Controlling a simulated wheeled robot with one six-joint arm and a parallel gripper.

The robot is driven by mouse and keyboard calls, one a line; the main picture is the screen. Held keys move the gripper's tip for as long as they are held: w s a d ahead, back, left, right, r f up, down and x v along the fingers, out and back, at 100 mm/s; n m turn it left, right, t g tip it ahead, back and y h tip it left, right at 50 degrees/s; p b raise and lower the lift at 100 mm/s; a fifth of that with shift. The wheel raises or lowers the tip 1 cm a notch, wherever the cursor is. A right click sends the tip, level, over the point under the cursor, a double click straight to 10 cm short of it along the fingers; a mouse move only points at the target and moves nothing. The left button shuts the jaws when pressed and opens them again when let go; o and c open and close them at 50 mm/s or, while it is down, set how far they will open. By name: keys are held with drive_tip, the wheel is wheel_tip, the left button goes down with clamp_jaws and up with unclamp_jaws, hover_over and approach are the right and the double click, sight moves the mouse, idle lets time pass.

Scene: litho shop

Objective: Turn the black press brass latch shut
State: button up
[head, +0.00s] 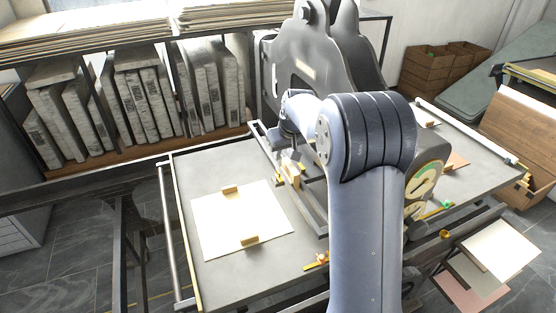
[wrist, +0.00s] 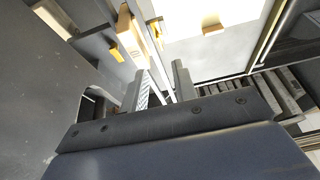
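The black press (head: 325,55) stands at the back middle, with its grey flat bed (head: 225,168) in front. A small brass fitting with an orange part (head: 318,261) sits at the bed's near edge; I cannot tell for sure whether it is the latch or which way it is turned. My gripper (head: 291,158) is low over the bed by the press frame, beside tan and brass pieces (head: 291,178). In the wrist view my gripper (wrist: 157,88) has its two fingers apart, with a pale metal bar showing between and beyond them. My arm hides the middle of the press.
A cream sheet (head: 240,222) with two brass blocks lies on the bed. Round gauges (head: 427,180) and a green knob (head: 447,204) are right of my arm. A rack of stone slabs (head: 150,98) stands at the back left. Loose sheets (head: 500,250) stick out at right.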

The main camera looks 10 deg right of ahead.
sight(279, 176)
drive_tip(key=p+x, duration=0.1)
drive_tip(key=x, duration=0.9)
drive_tip(key=shift+w+f, duration=0.1)
drive_tip(key=shift+f, duration=0.25)
drive_tip(key=shift+c, duration=0.4)
clamp_jaws()
